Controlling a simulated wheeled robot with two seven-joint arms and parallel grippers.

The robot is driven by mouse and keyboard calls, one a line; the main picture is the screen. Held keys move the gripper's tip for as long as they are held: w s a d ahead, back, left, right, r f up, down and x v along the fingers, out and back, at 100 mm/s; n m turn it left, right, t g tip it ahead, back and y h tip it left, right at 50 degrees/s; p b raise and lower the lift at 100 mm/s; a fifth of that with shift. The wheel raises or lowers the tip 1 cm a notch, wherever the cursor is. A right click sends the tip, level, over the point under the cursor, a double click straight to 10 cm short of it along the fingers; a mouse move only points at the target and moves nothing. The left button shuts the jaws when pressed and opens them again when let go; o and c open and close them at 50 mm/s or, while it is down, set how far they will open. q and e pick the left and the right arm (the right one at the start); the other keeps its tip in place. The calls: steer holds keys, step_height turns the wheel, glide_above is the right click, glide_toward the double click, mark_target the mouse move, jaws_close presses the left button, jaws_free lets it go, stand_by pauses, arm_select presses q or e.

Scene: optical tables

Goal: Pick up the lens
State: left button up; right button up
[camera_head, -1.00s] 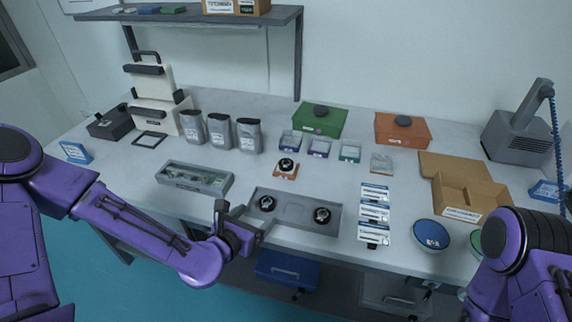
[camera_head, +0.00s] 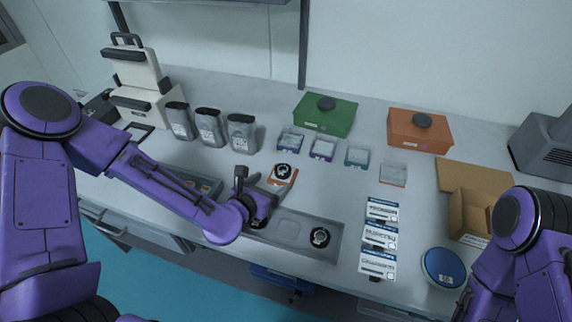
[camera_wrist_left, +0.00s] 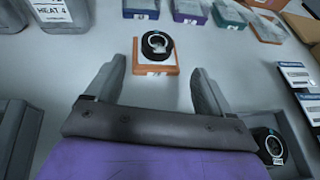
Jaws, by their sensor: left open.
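A black-ringed lens (camera_head: 283,171) sits on a small orange base (camera_head: 280,181) near the middle of the table. The lens also shows in the left wrist view (camera_wrist_left: 157,45), just beyond my fingertips and between their lines. My left gripper (camera_head: 268,190) is open and empty, and points at the lens from the near side. In the left wrist view the two grey fingers (camera_wrist_left: 160,68) stand wide apart, short of the orange base. A second black lens (camera_head: 320,237) lies in the grey tray (camera_head: 290,250). Another lens in that tray (camera_head: 256,221) is mostly hidden by my left gripper. My right gripper is out of view.
Small clear boxes (camera_head: 322,149) stand behind the lens. Grey pouches (camera_head: 241,133) stand to its left, and green (camera_head: 326,114) and orange (camera_head: 419,130) cases at the back. White labelled packets (camera_head: 380,237) lie to the right. The table between is clear.

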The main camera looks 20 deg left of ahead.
mark_target(282, 170)
arm_select(q)
steer(key=shift+w+d+f, duration=0.1)
steer(key=shift+w+d, duration=0.05)
steer(key=shift+w, duration=0.55)
steer(key=p+x, duration=0.1)
steer(key=x, duration=0.1)
steer(key=p+x, duration=0.1)
steer(key=x, duration=0.2)
steer(key=shift+w+a+p, duration=0.25)
steer(key=shift+w+p, duration=0.15)
steer(key=shift+w, duration=0.1)
steer(key=shift+d, duration=0.1)
steer(key=c, duration=1.1)
